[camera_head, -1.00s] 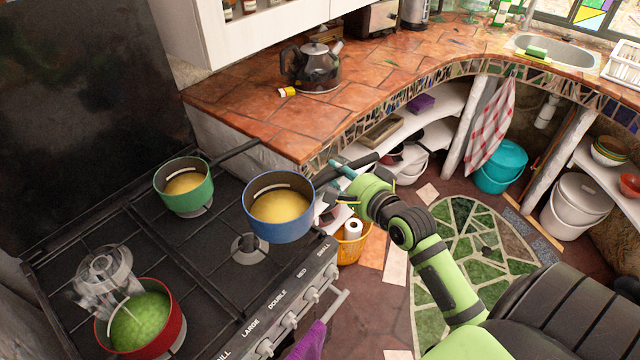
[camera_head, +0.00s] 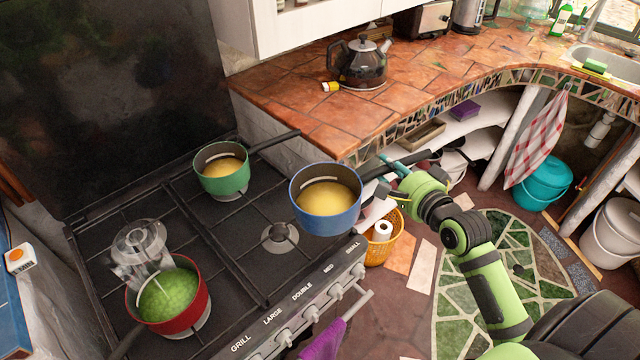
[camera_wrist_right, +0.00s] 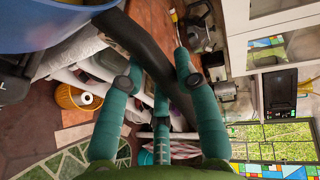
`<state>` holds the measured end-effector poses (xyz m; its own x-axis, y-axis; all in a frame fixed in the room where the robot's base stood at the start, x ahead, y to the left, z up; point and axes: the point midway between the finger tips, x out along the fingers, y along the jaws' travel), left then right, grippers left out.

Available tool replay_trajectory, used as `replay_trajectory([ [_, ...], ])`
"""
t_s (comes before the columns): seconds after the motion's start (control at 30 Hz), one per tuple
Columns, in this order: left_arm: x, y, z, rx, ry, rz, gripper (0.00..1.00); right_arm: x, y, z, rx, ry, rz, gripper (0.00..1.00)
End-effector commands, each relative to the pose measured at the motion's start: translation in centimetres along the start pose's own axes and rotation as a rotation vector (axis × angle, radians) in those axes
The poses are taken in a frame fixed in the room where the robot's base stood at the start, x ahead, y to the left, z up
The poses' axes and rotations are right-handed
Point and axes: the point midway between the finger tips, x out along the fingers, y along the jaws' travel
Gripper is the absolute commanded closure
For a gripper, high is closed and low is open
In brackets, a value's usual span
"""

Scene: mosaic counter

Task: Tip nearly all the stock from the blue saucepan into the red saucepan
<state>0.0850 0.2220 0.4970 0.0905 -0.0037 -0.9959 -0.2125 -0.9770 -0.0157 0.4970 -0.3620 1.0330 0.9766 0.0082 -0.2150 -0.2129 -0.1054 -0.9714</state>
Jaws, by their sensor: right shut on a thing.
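The blue saucepan (camera_head: 325,222) is held level above the front right of the hob, with yellow stock (camera_head: 327,196) in it. My right gripper (camera_head: 388,167) is shut on its black handle. In the right wrist view the teal fingers (camera_wrist_right: 155,72) lie either side of the handle (camera_wrist_right: 150,50), and the pan's blue wall (camera_wrist_right: 50,30) fills the top left. The red saucepan (camera_head: 185,325) stands at the front left of the hob, with a bright green content (camera_head: 170,296). A clear, glass-like object (camera_head: 140,243) overlaps its back rim. My left gripper is not in view.
A green saucepan (camera_head: 226,183) with yellowish content stands at the back of the hob (camera_head: 222,285). A kettle (camera_head: 360,64) and a small yellow-capped bottle (camera_head: 331,87) are on the tiled counter (camera_head: 300,110). A bare burner (camera_head: 280,238) lies between the blue and red saucepans.

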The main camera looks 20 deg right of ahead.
Motion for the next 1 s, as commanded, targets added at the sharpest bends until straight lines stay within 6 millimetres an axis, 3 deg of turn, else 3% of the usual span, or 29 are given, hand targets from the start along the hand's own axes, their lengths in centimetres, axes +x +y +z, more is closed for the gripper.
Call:
replay_trajectory([
  [0.27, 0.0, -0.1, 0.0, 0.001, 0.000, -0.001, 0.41, 0.0, -0.4, 0.1, 0.006, -0.004, -0.013, 1.00],
  [0.47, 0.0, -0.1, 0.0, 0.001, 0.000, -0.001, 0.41, -0.3, 0.1, 1.5, 0.000, -0.056, -0.017, 1.00],
  [0.67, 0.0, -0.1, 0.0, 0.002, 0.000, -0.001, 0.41, -1.0, 0.3, 4.8, -0.023, -0.193, -0.033, 1.00],
  [1.0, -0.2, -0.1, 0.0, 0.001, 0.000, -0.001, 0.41, -3.7, -2.0, 12.0, -0.096, -0.527, -0.069, 1.00],
])
